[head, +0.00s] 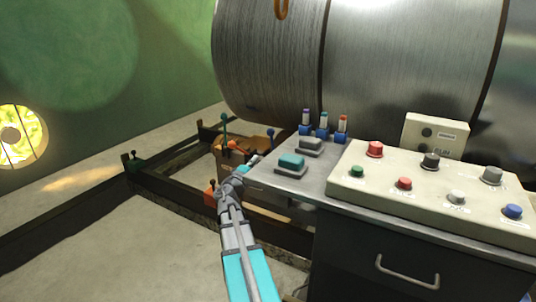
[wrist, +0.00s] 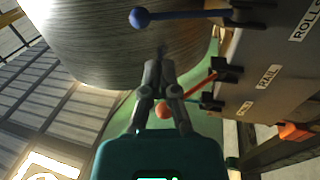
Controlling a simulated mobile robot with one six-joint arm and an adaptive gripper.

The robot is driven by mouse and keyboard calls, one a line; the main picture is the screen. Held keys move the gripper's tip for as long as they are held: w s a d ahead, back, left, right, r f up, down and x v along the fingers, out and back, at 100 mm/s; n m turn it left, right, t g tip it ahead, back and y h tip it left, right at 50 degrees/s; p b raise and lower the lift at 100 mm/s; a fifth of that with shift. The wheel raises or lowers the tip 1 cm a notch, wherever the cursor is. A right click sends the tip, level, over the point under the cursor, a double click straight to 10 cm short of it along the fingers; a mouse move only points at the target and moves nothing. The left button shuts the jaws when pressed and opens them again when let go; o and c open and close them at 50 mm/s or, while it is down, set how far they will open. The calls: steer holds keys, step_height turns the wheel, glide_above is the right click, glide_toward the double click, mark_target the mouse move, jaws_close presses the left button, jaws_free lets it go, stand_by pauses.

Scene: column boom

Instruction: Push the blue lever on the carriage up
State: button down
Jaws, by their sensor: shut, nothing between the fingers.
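The blue lever (head: 270,132) stands on the carriage (head: 232,160), its ball end at the top in the head view. In the wrist view the blue lever (wrist: 180,15) runs sideways along the top edge from a black mount beside the ROLLS label, its ball at the left. My gripper (head: 256,158) is close to the carriage, just below and left of the blue lever in the head view. In the wrist view my gripper (wrist: 161,62) has its fingers together and empty, and a gap shows between them and the blue lever. Contact is not visible.
A large metal drum (head: 270,65) hangs above. The console (head: 430,190) with buttons stands at the right. Dark floor rails (head: 75,230) run to the left.

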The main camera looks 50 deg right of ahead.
mark_target(273, 147)
steer(key=s+f+n+t+b, duration=0.1)
steer(key=s+a+f+n+t, duration=0.1)
steer(key=s+t, duration=0.1)
steer(key=shift+a+f+y+b, duration=0.2)
steer(key=shift+y+b, duration=0.1)
steer(key=shift+b, duration=0.1)
steer(key=shift+d+r, duration=0.1)
steer(key=shift+d, duration=0.15)
steer(key=p+x, duration=0.3)
steer(key=x, duration=1)
steer(key=shift+w+d+r+p, duration=0.2)
steer(key=shift+w+p, duration=0.1)
steer(key=shift+p, duration=0.05)
steer(key=shift+s+p+x, duration=0.2)
steer(key=shift+p+x, duration=0.15)
steer(key=shift+x, duration=0.55)
steer(key=shift+s+p+x, duration=0.15)
steer(key=shift+p+x, duration=0.15)
steer(key=shift+x, duration=0.55)
steer(key=shift+d+r, duration=0.15)
steer(key=shift+r, duration=0.05)
